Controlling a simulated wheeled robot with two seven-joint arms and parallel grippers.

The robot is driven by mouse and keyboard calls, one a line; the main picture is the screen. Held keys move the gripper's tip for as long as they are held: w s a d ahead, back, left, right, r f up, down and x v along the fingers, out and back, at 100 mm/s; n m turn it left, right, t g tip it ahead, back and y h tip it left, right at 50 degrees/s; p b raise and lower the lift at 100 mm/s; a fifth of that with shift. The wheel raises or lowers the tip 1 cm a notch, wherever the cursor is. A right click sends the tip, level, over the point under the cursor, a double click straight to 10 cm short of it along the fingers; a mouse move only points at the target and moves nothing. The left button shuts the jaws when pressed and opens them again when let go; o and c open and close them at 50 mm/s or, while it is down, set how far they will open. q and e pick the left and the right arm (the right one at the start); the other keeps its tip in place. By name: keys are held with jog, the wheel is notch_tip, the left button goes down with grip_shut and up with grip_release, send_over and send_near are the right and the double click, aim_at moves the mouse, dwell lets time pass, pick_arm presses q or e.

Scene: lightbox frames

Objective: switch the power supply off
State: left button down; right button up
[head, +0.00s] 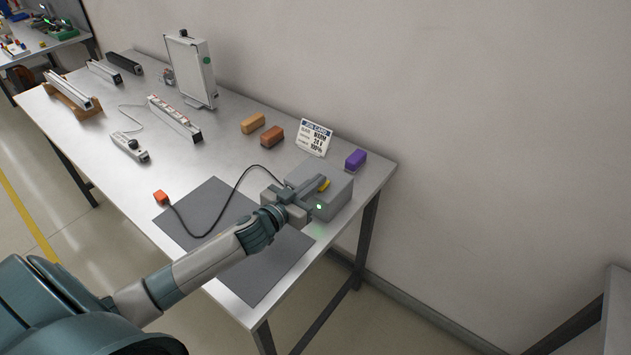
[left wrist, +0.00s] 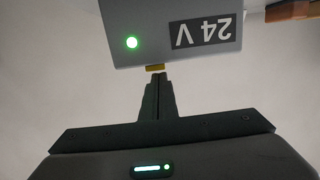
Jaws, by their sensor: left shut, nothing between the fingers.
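The power supply (head: 335,194) is a grey box at the near right end of the table. A green light glows on its front face. In the left wrist view the power supply (left wrist: 190,30) shows a lit green lamp and a "24 V" label, upside down. A small yellow switch (left wrist: 155,68) sticks out at the edge of its face. My left gripper (left wrist: 158,80) is shut and empty, its tips right at the switch; I cannot tell whether they touch. In the head view my left gripper (head: 312,190) covers part of the box. My right gripper is not seen.
A dark mat (head: 262,270) lies in front of the box. A black cable runs from the box to an orange plug (head: 160,197). A job card (head: 314,137), a purple block (head: 355,159) and two brown blocks stand behind. Power strips and a white panel (head: 190,68) are farther left.

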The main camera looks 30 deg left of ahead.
pick_arm(q)
jog(key=shift+f, duration=0.1)
dwell(0.3)
